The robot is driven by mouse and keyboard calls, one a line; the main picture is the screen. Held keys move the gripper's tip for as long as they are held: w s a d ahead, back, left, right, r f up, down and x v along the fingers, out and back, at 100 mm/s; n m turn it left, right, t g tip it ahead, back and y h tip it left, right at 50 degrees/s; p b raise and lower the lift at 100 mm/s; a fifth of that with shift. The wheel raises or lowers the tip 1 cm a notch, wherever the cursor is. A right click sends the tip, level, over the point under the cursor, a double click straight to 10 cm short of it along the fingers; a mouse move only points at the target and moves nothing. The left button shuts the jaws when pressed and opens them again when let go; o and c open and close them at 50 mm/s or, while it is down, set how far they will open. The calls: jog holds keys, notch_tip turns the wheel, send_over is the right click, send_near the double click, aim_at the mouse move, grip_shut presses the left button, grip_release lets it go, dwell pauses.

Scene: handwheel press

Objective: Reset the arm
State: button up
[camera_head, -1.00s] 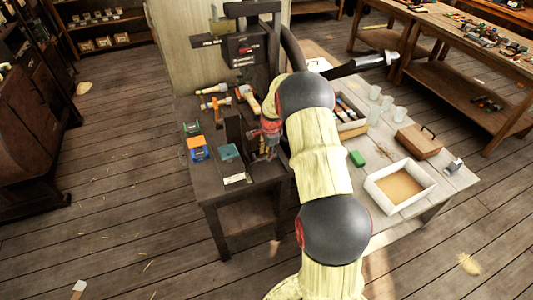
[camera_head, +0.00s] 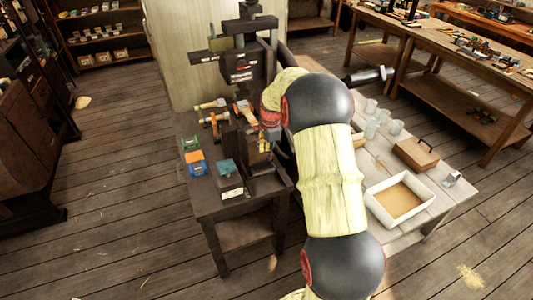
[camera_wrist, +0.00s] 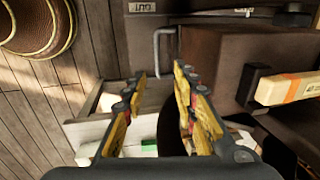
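My gripper (camera_head: 268,142) is beside the dark press, above the right edge of the dark bench, partly hidden by my arm. In the wrist view its two yellow fingers (camera_wrist: 162,78) are apart with nothing between them. The dark press (camera_head: 240,68) stands at the back of the bench with a crossbar and upright post. A black lever-like handle (camera_head: 368,76) sticks out to the right behind my arm. In the wrist view a dark brown block-like body (camera_wrist: 225,60) with a grey metal handle (camera_wrist: 165,50) lies beyond the fingers.
The dark bench (camera_head: 222,208) holds hammers (camera_head: 213,118), a blue-orange box (camera_head: 196,163) and a teal-topped block (camera_head: 229,172). The pale table at right carries a sand tray (camera_head: 428,189), a brown box (camera_head: 415,154) and several cups (camera_head: 372,120). Open floor lies left.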

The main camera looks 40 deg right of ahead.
dwell(0.4)
jog(key=s+a+f+n+g, duration=0.1)
jog(key=s+a+n, duration=0.3)
jog(key=s+n, duration=0.3)
jog(key=s+a+r+n+t, duration=0.4)
jog(key=s+a+r+n, duration=0.9)
jog(key=s+a+r, duration=0.9)
jog(key=s+a, duration=0.3)
jog(key=shift+s+r+n+t, duration=0.15)
jog(key=shift+s+n+t, duration=0.15)
jog(key=shift+c, duration=0.5)
